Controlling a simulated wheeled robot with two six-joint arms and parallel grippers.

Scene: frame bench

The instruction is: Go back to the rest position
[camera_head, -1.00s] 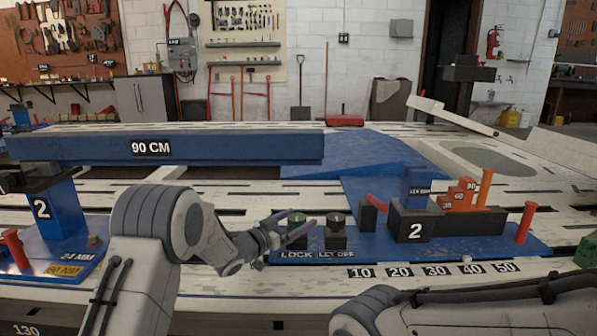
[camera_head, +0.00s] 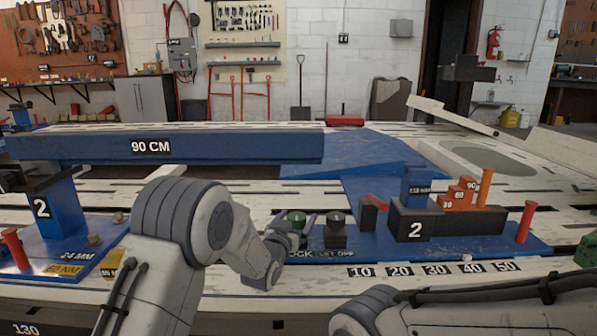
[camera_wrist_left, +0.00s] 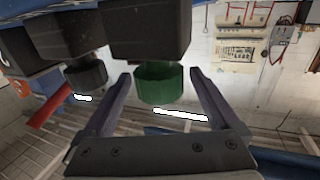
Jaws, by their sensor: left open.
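My left gripper (camera_head: 298,226) is open at the control plate, with its fingers on either side of the green LOCK knob (camera_head: 296,217). In the left wrist view the green knob (camera_wrist_left: 160,84) sits between the two spread fingers, with gaps on both sides; contact cannot be told. The black LET OFF knob (camera_head: 337,219) stands just right of the gripper. My left wrist hides part of the LOCK label. My right forearm shows at the lower right, but its gripper is out of view.
A blue beam marked 90 CM (camera_head: 230,147) spans the left behind my left arm. A dark block marked 2 (camera_head: 415,224), orange steps (camera_head: 460,196) and a red peg (camera_head: 526,222) stand to the right. The pale bench is clear in front of the number labels.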

